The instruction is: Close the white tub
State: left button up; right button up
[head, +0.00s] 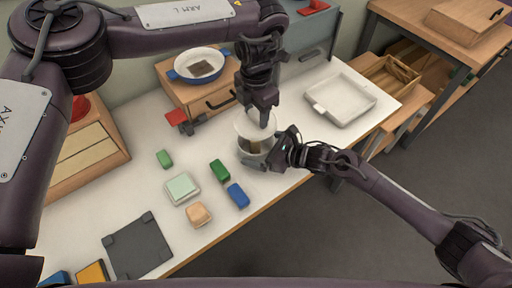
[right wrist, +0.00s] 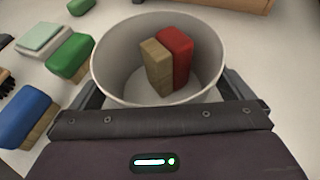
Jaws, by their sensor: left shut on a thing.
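The white tub (head: 252,158) stands near the front edge of the white table. It is open at the top in the right wrist view (right wrist: 115,82), with a red-and-tan block (right wrist: 172,60) inside. My left gripper (head: 264,118) points down from above and is shut on the white lid (head: 246,126), tilted above the tub. My right gripper (head: 276,158) is at the tub's right side in the head view.
Green blocks (head: 219,170), a blue block (head: 238,195), a tan block (head: 199,214) and a pale green pad (head: 183,188) lie left of the tub. A white tray (head: 341,99) is to the right. A wooden box with a blue-white bowl (head: 200,64) stands behind.

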aim_at(256, 125)
jog(key=c, duration=1)
pick_arm(q)
jog(key=shift+f, duration=2.5)
jog(key=shift+f, duration=0.1)
jog(key=shift+f, duration=0.8)
jog(key=shift+s+f, duration=0.2)
jog(key=shift+f, duration=0.4)
pick_arm(e)
jog(key=shift+s+a+r, duration=0.1)
jog(key=shift+r, duration=0.05)
